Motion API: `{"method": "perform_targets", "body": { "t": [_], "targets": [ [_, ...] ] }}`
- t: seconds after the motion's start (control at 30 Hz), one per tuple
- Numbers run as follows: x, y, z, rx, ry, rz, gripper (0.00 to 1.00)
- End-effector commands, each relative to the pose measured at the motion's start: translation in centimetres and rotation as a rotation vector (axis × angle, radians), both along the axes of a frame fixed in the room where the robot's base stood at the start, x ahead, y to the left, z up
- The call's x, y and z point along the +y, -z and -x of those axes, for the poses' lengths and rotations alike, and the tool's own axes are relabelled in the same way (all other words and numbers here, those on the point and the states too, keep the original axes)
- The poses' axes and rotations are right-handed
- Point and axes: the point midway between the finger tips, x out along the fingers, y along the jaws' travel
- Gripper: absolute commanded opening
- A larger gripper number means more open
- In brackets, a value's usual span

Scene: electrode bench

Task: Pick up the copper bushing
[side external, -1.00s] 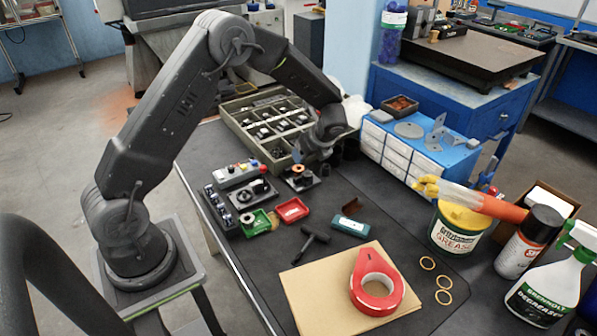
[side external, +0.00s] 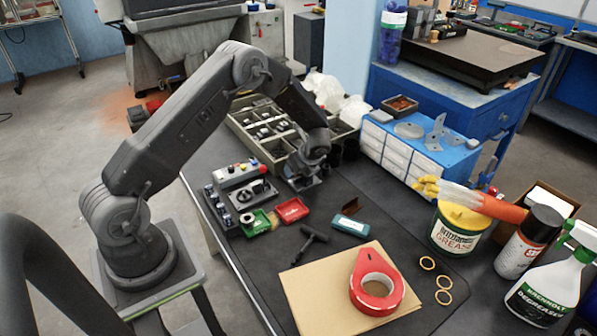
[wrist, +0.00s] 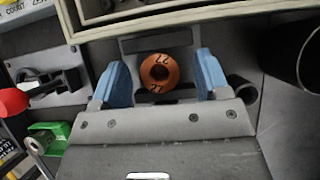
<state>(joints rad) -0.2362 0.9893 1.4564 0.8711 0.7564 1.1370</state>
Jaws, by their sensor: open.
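The copper bushing (wrist: 160,71) shows in the wrist view as an orange ring with a dark hole and black marks on its face. My gripper (wrist: 160,85) is open, with one blue finger to the left of the bushing and one to the right. Gaps show between the bushing and both fingers, and whether they are level with it in height I cannot tell. In the side external view my gripper (side external: 302,180) is low over the bench beside the compartment tray, and the arm hides the bushing there.
A compartment tray (side external: 236,122) stands just behind my gripper. A grey control box (side external: 236,174) with buttons and a green bin (side external: 256,222) are to its left. A red bin (side external: 292,211) is in front. Dark cylindrical cups (wrist: 297,60) stand at the right.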

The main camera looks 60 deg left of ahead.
Motion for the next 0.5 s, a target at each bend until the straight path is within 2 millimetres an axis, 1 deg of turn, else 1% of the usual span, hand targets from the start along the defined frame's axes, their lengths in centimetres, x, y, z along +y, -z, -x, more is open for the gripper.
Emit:
{"method": "perform_targets", "body": {
  "t": [0.1, 0.5],
  "targets": [
    [-0.01, -0.02, 0.00, 0.000, 0.000, 0.000, 0.68],
    [-0.04, -0.04, 0.02, 0.001, -0.001, 0.000, 0.30]
  ]
}}
